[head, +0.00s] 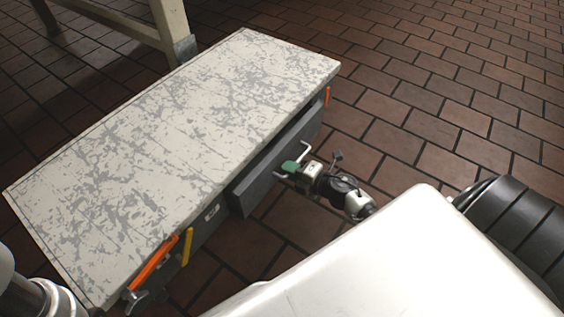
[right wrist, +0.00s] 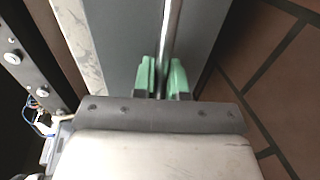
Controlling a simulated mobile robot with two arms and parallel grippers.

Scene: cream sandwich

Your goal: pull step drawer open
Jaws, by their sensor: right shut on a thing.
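The step (head: 190,120) is a long low block with a worn, pale mottled top. Its dark grey drawer (head: 252,192) is on the right-hand side and its front stands out past the side of the step. My right gripper (head: 290,167) has green fingertips and is shut on the drawer's metal bar handle (head: 305,145). In the right wrist view, the handle bar (right wrist: 171,35) runs between the green fingers (right wrist: 163,78), with the grey drawer front (right wrist: 125,45) beside it. The drawer's inside is hidden.
Orange-handled (head: 153,262) and yellow-handled (head: 188,246) tools hang on the near part of the step's side. A pale wooden leg (head: 172,30) stands behind the step. The brick floor (head: 420,110) to the right is clear.

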